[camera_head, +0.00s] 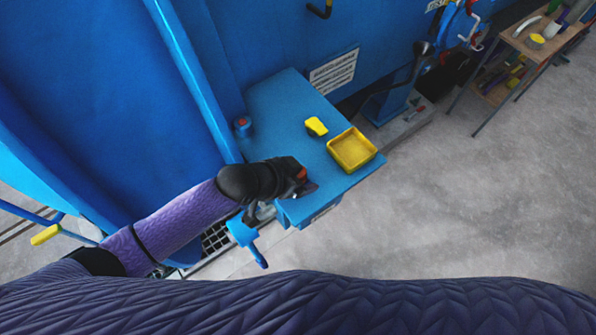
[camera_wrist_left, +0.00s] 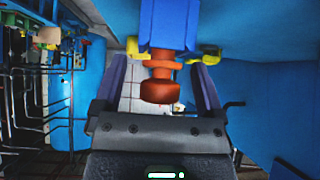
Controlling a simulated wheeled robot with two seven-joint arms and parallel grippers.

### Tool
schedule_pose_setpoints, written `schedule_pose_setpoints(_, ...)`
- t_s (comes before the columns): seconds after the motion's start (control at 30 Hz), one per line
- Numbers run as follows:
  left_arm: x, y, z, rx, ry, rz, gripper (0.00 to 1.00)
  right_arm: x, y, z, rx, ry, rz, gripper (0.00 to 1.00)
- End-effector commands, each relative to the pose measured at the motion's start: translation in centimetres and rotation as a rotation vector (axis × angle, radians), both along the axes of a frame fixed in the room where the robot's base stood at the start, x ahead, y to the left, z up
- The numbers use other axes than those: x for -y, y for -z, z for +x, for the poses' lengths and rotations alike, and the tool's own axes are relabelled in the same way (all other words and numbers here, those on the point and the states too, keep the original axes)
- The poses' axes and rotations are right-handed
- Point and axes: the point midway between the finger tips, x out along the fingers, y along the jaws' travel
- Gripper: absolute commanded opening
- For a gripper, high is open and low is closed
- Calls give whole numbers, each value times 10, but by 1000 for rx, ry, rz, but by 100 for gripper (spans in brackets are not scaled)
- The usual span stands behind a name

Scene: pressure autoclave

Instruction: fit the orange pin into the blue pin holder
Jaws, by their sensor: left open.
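In the left wrist view the orange pin (camera_wrist_left: 160,84) shows between the spread fingers of my left gripper (camera_wrist_left: 171,52). Its orange collar meets the end of a blue block, which appears to be the blue pin holder (camera_wrist_left: 170,22); how deep the pin sits in it is hidden. The fingers stand apart on either side of the pin, with visible gaps. In the head view my left gripper (camera_head: 306,185) is at the front edge of the blue table, with a bit of orange (camera_head: 302,174) showing at its fingers. My right gripper is not in view.
The blue table (camera_head: 275,105) holds a yellow tray (camera_head: 351,151), a small yellow object (camera_head: 316,127) and a red-topped blue post (camera_head: 242,122). A large blue machine wall stands behind and left. A blue handle-like part (camera_head: 246,237) hangs below the gripper.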

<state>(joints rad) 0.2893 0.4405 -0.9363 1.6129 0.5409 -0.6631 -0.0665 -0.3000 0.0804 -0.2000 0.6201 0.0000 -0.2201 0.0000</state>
Motion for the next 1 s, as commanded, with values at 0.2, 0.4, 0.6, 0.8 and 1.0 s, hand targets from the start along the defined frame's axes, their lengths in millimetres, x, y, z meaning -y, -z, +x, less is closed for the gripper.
schedule_pose_setpoints(0.2,-14,-18,-11,2,1,1,90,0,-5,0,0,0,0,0)
schedule_pose_setpoints(0.4,-40,-51,-33,0,1,2,90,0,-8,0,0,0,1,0)
schedule_pose_setpoints(0.6,-54,-69,-44,1,1,0,90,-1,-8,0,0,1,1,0)
schedule_pose_setpoints(0.8,-54,-70,-44,0,0,0,90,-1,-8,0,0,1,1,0)
schedule_pose_setpoints(1.0,-54,-70,-44,0,0,0,90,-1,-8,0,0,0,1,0)
